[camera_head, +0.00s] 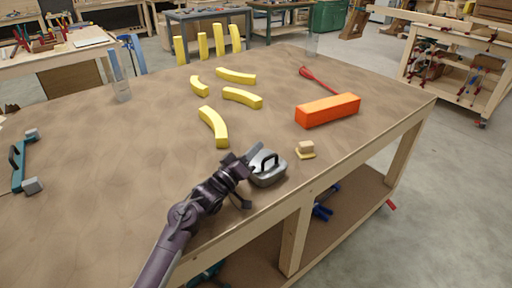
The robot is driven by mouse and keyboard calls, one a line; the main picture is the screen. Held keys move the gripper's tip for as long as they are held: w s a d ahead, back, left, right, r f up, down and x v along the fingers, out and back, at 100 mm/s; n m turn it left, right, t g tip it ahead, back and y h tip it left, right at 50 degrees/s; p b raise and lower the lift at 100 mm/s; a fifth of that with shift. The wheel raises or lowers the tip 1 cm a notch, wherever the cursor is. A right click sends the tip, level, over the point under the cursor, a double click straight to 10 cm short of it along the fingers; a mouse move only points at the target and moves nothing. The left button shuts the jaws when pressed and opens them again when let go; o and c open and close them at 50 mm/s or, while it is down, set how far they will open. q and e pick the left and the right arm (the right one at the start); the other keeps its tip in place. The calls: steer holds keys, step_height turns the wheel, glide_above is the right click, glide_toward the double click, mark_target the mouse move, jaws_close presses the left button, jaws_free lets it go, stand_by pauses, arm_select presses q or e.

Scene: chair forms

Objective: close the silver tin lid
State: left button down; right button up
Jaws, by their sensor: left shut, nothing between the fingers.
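The silver tin (268,178) is a small rounded box near the front edge of the workbench. Its lid, with a black handle (270,159), sits on top; I cannot tell whether it is fully down or slightly ajar. My left gripper (256,151) comes in from the lower left and is right beside the tin's left side, its tip near the handle. It is shut and empty. I cannot tell whether it touches the lid. The arm hides part of the tin's left side. My right gripper is out of view.
Several yellow curved pieces (214,126) lie behind. A red tool (318,80) lies at the back. A teal clamp (20,165) is far left. The bench's left front is clear.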

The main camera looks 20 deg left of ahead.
arm_select(q)
steer(key=shift+d+f, duration=0.1)
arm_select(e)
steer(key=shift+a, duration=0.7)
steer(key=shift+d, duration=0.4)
